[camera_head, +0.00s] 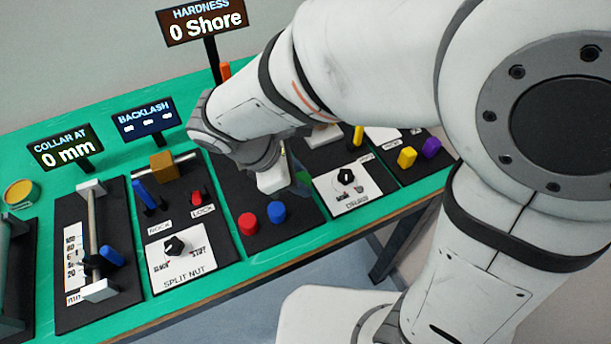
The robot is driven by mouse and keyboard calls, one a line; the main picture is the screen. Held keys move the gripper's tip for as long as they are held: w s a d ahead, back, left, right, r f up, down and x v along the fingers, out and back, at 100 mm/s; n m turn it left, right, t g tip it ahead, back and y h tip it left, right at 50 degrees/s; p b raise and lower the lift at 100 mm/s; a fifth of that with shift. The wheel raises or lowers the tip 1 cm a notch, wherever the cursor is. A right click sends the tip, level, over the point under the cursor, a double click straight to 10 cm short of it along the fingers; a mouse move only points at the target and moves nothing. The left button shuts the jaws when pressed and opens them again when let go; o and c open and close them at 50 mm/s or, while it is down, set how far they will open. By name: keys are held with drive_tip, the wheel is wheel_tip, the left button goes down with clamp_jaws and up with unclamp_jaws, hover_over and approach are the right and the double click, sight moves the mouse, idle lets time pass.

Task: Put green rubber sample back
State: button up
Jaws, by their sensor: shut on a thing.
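My gripper (274,180) is over the dark panel under the hardness sign (206,22), behind the red and blue samples. It is shut on the green rubber sample, which is mostly hidden by the gripper and wrist; only a faint greenish sliver shows beside the fingers. The red sample (248,224) and the blue sample (277,212) are short round pieces standing side by side near the panel's front edge. The hardness sign reads 0 Shore. I cannot tell how far the gripper is above the panel.
The green table (214,278) carries several dark panels. To the left are the split nut knob (175,246), a blue lever (144,194) and a collar slide (95,240). To the right are another knob (345,177), a yellow piece (407,157) and a purple piece (431,147).

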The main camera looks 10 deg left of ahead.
drive_tip(key=shift+w+f+b, duration=0.1)
drive_tip(key=shift+f+b, duration=0.3)
drive_tip(key=shift+f, duration=2.95)
drive_tip(key=shift+f, duration=0.1)
drive_tip(key=o, duration=1.1)
drive_tip(key=shift+c, duration=0.2)
drive_tip(key=p+v, duration=0.1)
drive_tip(key=v, duration=1.1)
drive_tip(key=w+d+r+m+y, duration=0.1)
drive_tip(key=d+m+y, duration=0.4)
drive_tip(key=d+m, duration=1.6)
drive_tip(key=shift+w+d+r+y, duration=0.3)
drive_tip(key=shift+w+d+y, duration=0.1)
drive_tip(key=shift+d, duration=2.1)
